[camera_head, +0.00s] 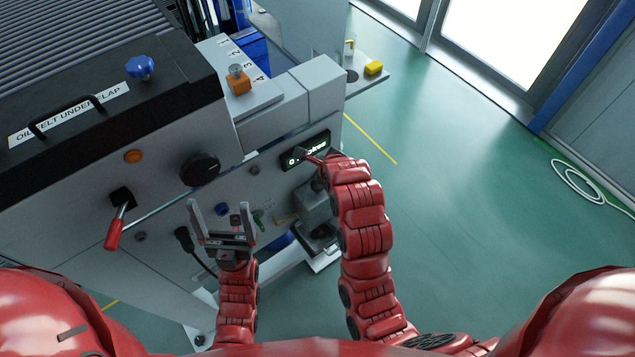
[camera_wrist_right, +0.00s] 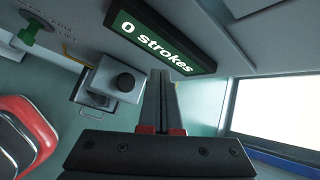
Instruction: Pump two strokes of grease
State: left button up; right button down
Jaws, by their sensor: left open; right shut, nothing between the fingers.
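A dark display (camera_head: 305,151) on the machine's side panel reads "0 strokes" in the right wrist view (camera_wrist_right: 160,42). Below it is a grey block (camera_head: 312,207), which in the right wrist view carries a dark round knob (camera_wrist_right: 131,82); it looks like the grease pump. My right gripper (camera_head: 311,159) is shut and empty, in front of the display and above the block. In the right wrist view its fingers (camera_wrist_right: 160,92) are together, beside the knob and apart from it. My left gripper (camera_head: 221,212) is open and empty, in front of the lower panel.
The panel holds a red-handled lever (camera_head: 114,232), a black dial (camera_head: 200,169), an orange button (camera_head: 133,156) and a green fitting (camera_wrist_right: 31,29). Above are a blue knob (camera_head: 140,68) and an orange block (camera_head: 238,82). Green floor at right is mostly clear, with a white hose (camera_head: 577,184).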

jog(key=b, duration=0.2)
send_over(320, 187)
notch_tip(320, 187, down, 7)
jog(key=shift+f, duration=0.2)
jog(key=shift+f+b, duration=0.3)
jog(key=shift+f, duration=0.35)
dwell(1.4)
jog(key=shift+f+b, duration=0.35)
jog(key=shift+s+f+b, duration=0.1)
jog(key=shift+f+b, duration=0.75)
jog(key=shift+f, duration=0.45)
dwell(1.0)
jog(key=shift+r, duration=0.15)
jog(key=shift+r+p, duration=0.6)
jog(key=shift+r, duration=0.95)
jog(key=shift+r, duration=0.1)
jog(key=shift+r+p, duration=1.15)
jog(key=shift+r, duration=1.25)
